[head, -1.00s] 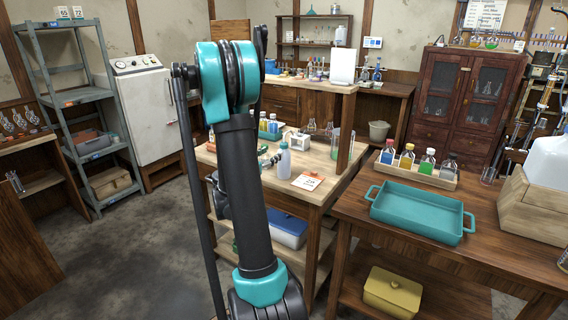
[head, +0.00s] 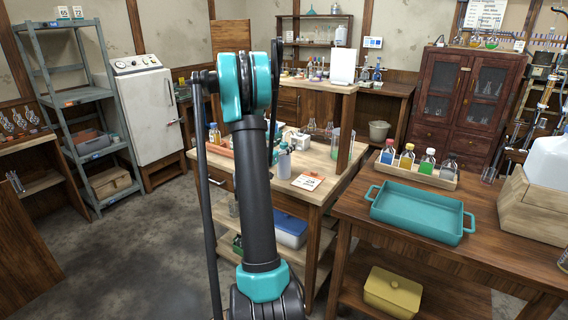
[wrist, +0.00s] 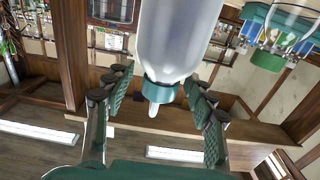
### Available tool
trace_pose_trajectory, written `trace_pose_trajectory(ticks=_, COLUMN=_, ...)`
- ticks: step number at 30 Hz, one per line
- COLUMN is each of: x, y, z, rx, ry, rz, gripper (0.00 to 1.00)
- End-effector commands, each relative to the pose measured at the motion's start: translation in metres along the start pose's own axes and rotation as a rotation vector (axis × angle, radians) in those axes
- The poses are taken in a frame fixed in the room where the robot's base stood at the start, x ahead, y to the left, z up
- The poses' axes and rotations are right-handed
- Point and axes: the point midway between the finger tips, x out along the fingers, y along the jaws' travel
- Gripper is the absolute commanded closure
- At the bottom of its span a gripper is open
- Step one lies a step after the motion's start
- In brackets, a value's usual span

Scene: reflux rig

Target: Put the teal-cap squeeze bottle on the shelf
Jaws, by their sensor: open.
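The teal-cap squeeze bottle (head: 284,162) stands on the wooden bench in the middle, just right of my arm in the head view. In the wrist view the bottle (wrist: 178,45) appears inverted, its pale translucent body at the top and its teal cap and nozzle pointing down the picture. My gripper (wrist: 157,88) is open, with a finger on either side of the cap and gaps visible there. My arm hides part of the gripper in the head view. A grey-blue shelf unit (head: 88,95) stands at the left, and a small wooden wall shelf (head: 312,45) is at the back.
A paper card (head: 307,181) lies beside the bottle on the bench. A wooden post (head: 346,130) rises at the bench's right side. Other bottles and glassware stand nearby. A teal tray (head: 418,212) is on the right table. Floor at the left is clear.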

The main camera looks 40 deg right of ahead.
Motion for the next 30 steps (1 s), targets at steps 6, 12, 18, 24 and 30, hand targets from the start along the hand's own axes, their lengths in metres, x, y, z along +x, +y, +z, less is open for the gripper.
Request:
trace_pose_trajectory(ticks=6, x=-0.0003, y=-0.0002, z=-0.0001, rx=0.0, ry=0.0, rz=-0.001, gripper=0.51)
trace_pose_trajectory(ticks=12, x=-0.0005, y=-0.0002, z=-0.0001, rx=0.0, ry=0.0, rz=-0.001, gripper=0.76)
trace_pose_trajectory(ticks=18, x=-0.0007, y=-0.0002, z=-0.0004, rx=0.0, ry=0.0, rz=-0.001, gripper=0.83)
trace_pose_trajectory(ticks=24, x=-0.0007, y=-0.0003, z=-0.0005, rx=0.0, ry=0.0, rz=-0.001, gripper=0.84)
trace_pose_trajectory(ticks=30, x=-0.0008, y=-0.0001, z=-0.0032, rx=0.0, ry=0.0, rz=-0.001, gripper=0.84)
